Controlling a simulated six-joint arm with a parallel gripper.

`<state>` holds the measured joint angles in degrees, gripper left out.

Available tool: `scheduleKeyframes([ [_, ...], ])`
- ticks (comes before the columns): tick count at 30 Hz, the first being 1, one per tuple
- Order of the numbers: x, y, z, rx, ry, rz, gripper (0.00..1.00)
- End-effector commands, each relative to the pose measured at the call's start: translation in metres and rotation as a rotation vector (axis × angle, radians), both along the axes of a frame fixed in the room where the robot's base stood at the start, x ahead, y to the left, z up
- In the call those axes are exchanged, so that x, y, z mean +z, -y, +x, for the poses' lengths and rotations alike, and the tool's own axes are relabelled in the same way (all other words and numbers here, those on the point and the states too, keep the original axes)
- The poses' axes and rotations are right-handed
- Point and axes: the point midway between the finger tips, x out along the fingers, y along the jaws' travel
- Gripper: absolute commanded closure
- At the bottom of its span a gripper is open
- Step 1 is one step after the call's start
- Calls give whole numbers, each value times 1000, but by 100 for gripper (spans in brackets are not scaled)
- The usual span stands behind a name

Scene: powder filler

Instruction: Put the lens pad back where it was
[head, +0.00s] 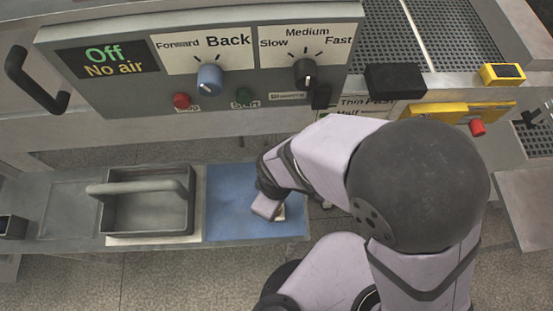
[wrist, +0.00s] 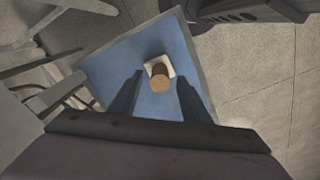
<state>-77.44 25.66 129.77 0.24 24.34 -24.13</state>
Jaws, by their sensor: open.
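The lens pad, as I take it, is a small pale square (wrist: 166,64) with a brown cylindrical grip (wrist: 160,84) on it. It lies on the blue mat (wrist: 110,66) in the wrist view. My gripper (wrist: 157,80) is open, with one finger on each side of the brown grip and gaps showing between. I cannot tell how far the fingertips are above the mat. In the head view my gripper (head: 268,208) is over the right part of the blue mat (head: 228,205). It hides most of the pad there; only a pale edge shows beside it.
A grey open tray with a handle (head: 150,232) stands left of the mat on the grey shelf (head: 68,212). Above the shelf is a control panel (head: 120,102) with two knobs and a red button (head: 182,100). The mat's left part is clear.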

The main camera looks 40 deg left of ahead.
Motion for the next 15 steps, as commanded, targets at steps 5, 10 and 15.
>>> scheduleKeyframes([
  [5, 26, -1, 0, 0, 2, 6, 57],
  [10, 54, -1, 0, 0, 2, 5, 57],
  [15, 79, 0, 0, 0, 1, 5, 57],
])
